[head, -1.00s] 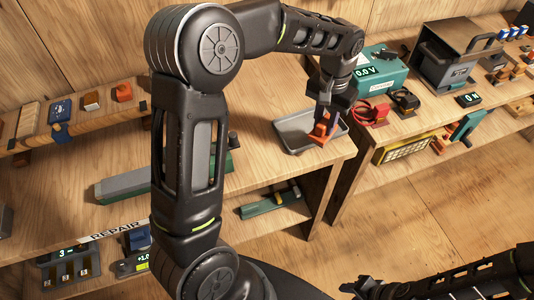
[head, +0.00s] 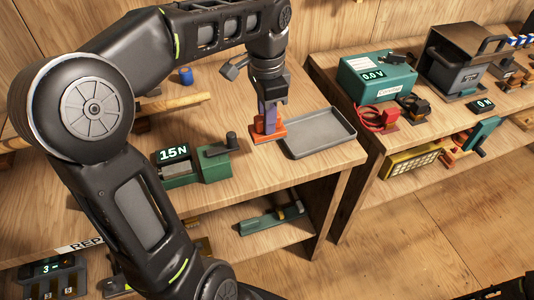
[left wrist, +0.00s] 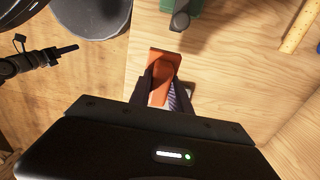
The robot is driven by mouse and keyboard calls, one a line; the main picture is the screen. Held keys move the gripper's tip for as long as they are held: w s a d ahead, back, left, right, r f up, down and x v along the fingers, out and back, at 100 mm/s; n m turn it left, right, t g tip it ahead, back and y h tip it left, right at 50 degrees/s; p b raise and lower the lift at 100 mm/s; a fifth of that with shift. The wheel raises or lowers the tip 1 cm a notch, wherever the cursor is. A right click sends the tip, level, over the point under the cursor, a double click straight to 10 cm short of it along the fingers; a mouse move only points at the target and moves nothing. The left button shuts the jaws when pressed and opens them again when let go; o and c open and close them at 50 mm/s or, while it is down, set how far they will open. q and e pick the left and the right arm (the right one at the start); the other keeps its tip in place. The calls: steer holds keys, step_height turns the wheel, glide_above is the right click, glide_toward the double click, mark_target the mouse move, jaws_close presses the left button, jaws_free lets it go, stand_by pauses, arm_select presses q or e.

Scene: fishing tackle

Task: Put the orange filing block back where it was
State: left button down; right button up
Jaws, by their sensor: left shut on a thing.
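The orange filing block (head: 266,132) is at the bench top, just left of the grey tray (head: 318,133), in the head view. It has a flat base and a raised middle part. My left gripper (head: 268,112) points down and is shut on the raised part. The left wrist view also shows the block (left wrist: 164,64) between the two fingers (left wrist: 164,90). I cannot tell whether its base rests fully on the wood. The tray is empty. A dark piece of my right gripper (head: 506,290) shows at the bottom right edge; its jaws are not clear.
A green device reading 15 N (head: 205,163) stands left of the block. A blue cylinder (head: 186,75) is behind. A teal meter (head: 375,75) and red clamp (head: 382,116) are on the right bench, across a gap. Bare wood lies in front of the block.

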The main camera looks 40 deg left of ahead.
arm_select(q)
step_height(320, 180, down, 5)
steer(key=shift+f, duration=0.2)
steer(key=shift+f, duration=0.1)
steer(key=shift+f, duration=1.75)
steer(key=shift+f, duration=0.2)
steer(key=c, duration=1.2)
jaws_free()
steer(key=shift+r, duration=0.1)
step_height(320, 180, up, 12)
steer(key=shift+r+p, duration=0.1)
steer(key=shift+p, duration=0.2)
